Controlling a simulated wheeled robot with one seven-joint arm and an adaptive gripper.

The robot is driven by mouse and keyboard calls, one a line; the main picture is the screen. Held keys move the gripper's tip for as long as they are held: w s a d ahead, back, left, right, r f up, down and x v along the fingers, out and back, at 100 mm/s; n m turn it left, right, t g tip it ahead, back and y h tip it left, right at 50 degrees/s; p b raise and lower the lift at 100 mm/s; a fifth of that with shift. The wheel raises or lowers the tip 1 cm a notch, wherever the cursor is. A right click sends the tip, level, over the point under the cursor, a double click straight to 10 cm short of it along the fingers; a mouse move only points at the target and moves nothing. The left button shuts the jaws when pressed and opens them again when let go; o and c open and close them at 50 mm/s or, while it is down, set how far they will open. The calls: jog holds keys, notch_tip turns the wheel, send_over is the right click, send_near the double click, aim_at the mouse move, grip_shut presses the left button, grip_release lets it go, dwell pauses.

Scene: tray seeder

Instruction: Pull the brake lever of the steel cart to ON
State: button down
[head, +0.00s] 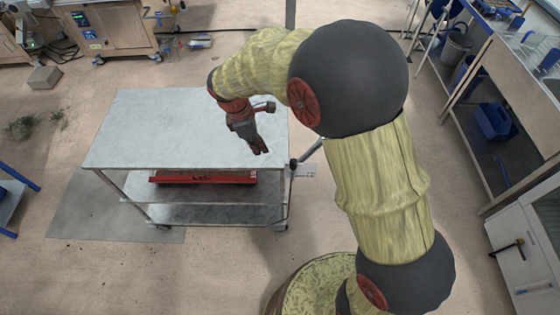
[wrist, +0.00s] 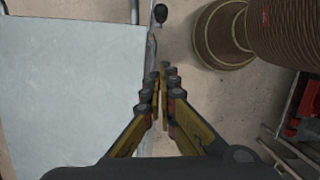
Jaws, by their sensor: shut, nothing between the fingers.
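The steel cart (head: 140,130) stands left of centre in the head view, its flat top pale grey. Its top also fills the left of the wrist view (wrist: 65,90). A black knob (head: 293,163), seemingly the brake lever's, sits at the cart's near right corner; the wrist view shows it at the top (wrist: 160,14), beyond my fingertips. The lever's ON or OFF marking cannot be read. My gripper (head: 262,149) is shut and empty over the right part of the cart top in the head view. In the wrist view my gripper (wrist: 163,70) points toward the knob, apart from it.
A red tray (head: 200,179) lies on a shelf under the cart top. A small pale plate (head: 306,171) shows beside the knob. A bench with a blue bin (head: 495,120) stands at right. Floor before the cart is clear.

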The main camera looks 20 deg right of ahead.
aim_at(293, 170)
jog(key=d+f+b, duration=0.3)
jog(key=d+f, duration=0.3)
jog(key=f, duration=0.3)
jog(key=shift+s+d+f, duration=0.15)
jog(key=shift+s+f, duration=0.2)
jog(key=shift+d, duration=0.1)
dwell(0.3)
jog(key=shift+s+d+r+y+p, duration=0.1)
jog(key=shift+d+r+y+p, duration=0.05)
jog(key=shift+d+y+p, duration=0.2)
